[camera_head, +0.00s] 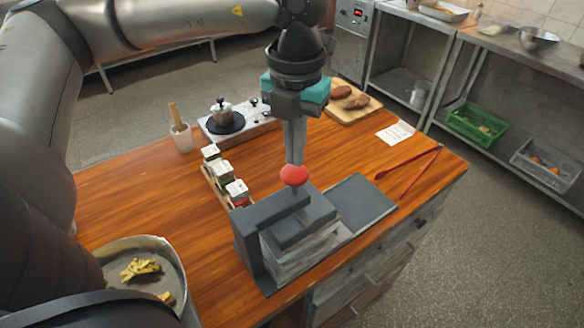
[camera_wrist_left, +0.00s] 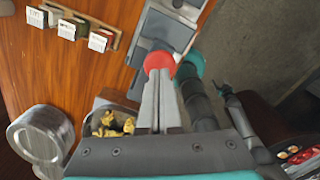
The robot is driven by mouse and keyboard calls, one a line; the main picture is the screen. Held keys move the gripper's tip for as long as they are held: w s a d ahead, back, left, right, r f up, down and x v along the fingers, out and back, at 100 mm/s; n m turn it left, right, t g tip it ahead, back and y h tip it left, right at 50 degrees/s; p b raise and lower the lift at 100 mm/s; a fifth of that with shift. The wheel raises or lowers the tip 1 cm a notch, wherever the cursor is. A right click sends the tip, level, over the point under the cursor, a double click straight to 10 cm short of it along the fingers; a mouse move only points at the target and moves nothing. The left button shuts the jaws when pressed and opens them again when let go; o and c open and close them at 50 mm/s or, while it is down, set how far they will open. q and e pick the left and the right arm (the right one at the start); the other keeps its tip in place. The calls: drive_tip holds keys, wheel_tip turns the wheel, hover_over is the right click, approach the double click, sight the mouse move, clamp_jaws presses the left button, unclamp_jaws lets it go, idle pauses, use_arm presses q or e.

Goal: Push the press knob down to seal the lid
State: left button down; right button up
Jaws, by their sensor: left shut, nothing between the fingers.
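The red press knob (camera_head: 294,175) sits on top of the dark grey press (camera_head: 254,232) at the front of the wooden counter. A pale, clear-looking container (camera_head: 300,252) with a dark lid (camera_head: 301,226) sits in the press under its arm. My left gripper (camera_head: 294,160) points down with its shut fingertips at the top of the knob; whether they touch cannot be told. In the left wrist view the shut fingers (camera_wrist_left: 160,75) reach to the red knob (camera_wrist_left: 159,61), and they hide part of it. My right gripper is not in view.
A spice rack (camera_head: 224,176) stands just left of the press. A dark flat plate (camera_head: 362,203) and red tongs (camera_head: 410,172) lie to its right. A metal pot (camera_head: 176,262) with yellow pieces stands front left. Behind are a burner with a moka pot (camera_head: 222,112) and a cutting board (camera_head: 366,109).

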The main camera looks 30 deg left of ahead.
sight(295, 171)
use_arm(q)
drive_tip(key=shift+f, duration=0.15)
drive_tip(key=shift+f+b, duration=2.15)
drive_tip(key=shift+r, duration=0.1)
drive_tip(key=shift+r+p, duration=2.3)
drive_tip(key=shift+r, duration=1.25)
